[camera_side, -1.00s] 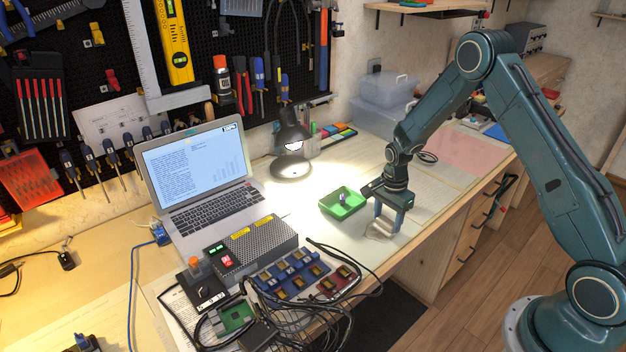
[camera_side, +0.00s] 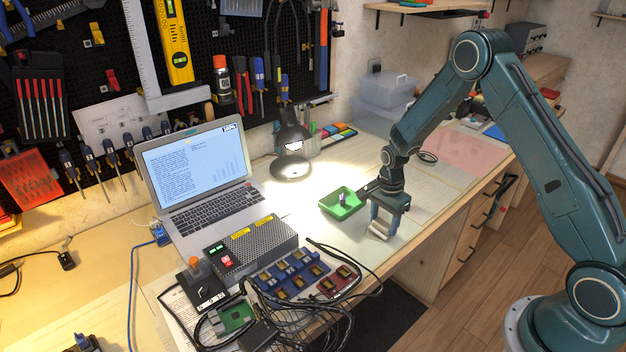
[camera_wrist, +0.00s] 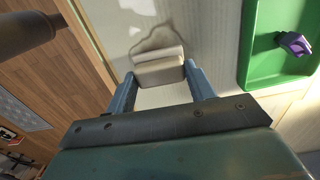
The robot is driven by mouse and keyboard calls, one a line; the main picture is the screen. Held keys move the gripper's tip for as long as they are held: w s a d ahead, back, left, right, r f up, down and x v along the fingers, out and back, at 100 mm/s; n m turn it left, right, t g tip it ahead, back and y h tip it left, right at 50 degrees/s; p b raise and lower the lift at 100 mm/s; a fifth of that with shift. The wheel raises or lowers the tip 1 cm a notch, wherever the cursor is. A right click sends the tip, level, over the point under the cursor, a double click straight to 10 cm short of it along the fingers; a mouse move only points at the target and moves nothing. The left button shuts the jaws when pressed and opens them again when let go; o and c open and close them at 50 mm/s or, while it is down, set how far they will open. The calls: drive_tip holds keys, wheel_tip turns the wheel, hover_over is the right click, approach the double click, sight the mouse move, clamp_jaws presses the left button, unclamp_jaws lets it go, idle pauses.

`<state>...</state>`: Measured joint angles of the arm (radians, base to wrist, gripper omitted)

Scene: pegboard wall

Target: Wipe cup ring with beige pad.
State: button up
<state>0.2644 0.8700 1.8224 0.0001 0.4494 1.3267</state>
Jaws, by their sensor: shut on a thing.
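My gripper (camera_side: 384,222) is shut on the beige pad (camera_side: 379,231), low over the pale work surface near the bench's front edge. In the wrist view the pad (camera_wrist: 159,69) sits between the two blue fingers of my gripper (camera_wrist: 160,82). The cup ring (camera_wrist: 157,38) shows there as a brownish, uneven stain just beyond the pad, and the pad overlaps its near part. I cannot tell whether the pad touches the surface. The ring is hard to make out in the side view.
A green tray (camera_side: 331,207) holding a small purple thing (camera_wrist: 294,43) stands close beside my gripper. A lamp (camera_side: 291,150), a laptop (camera_side: 200,165) and a grey box (camera_side: 255,246) stand to the left. Cables and boards lie in front of them. The bench's front edge is close.

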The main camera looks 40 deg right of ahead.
drive_tip(key=shift+a, duration=2.8)
drive_tip(key=shift+w, duration=0.4)
drive_tip(key=shift+w+d, duration=0.1)
drive_tip(key=shift+d, duration=5.25)
drive_tip(key=shift+a, duration=5.4)
wheel_tip(320, 180, up, 8)
drive_tip(key=shift+d, duration=0.15)
drive_tip(key=shift+r, duration=0.15)
